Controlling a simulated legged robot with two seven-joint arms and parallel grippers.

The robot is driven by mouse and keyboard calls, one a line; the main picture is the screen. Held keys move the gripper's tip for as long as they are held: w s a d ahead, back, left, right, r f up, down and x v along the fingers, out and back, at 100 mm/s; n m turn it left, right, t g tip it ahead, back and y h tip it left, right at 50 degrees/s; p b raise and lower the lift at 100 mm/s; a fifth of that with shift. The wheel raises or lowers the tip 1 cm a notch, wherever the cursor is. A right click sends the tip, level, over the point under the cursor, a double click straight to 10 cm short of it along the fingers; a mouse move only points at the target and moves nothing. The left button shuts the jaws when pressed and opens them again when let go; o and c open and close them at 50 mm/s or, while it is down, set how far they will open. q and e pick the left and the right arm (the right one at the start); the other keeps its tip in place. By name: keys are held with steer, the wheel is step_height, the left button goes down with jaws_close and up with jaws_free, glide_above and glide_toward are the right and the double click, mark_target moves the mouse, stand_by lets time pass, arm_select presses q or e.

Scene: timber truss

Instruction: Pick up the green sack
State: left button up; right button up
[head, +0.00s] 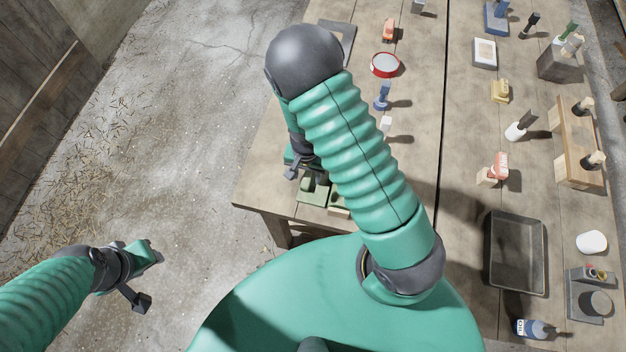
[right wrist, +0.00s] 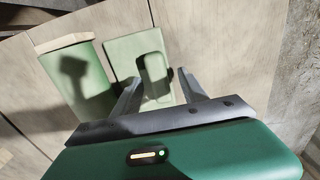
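My right gripper (head: 305,176) is over the near left corner of the timber table, partly hidden by its arm. In the right wrist view the right gripper (right wrist: 158,77) is open, its dark fingers apart. A flat pale-green piece with a rounded darker green part on it, seemingly the green sack (right wrist: 154,72), lies between and beyond the fingertips. I cannot tell whether they touch it. In the head view the green sack (head: 313,190) shows just below the gripper. My left gripper (head: 148,256) hangs over the concrete floor at the lower left; its fingers are not clear.
A green container with a pale wooden edge (right wrist: 80,80) stands left of the sack. A grey tray (head: 516,252), a red-rimmed round dish (head: 385,65), a blue bottle (head: 535,328) and a wooden rack (head: 577,145) are on the table. The table's left edge is close.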

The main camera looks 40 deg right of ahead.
mark_target(307, 177)
jaws_close()
stand_by(0.3)
step_height(307, 177, up, 11)
steer(key=p, duration=0.2)
steer(key=shift+f, duration=0.15)
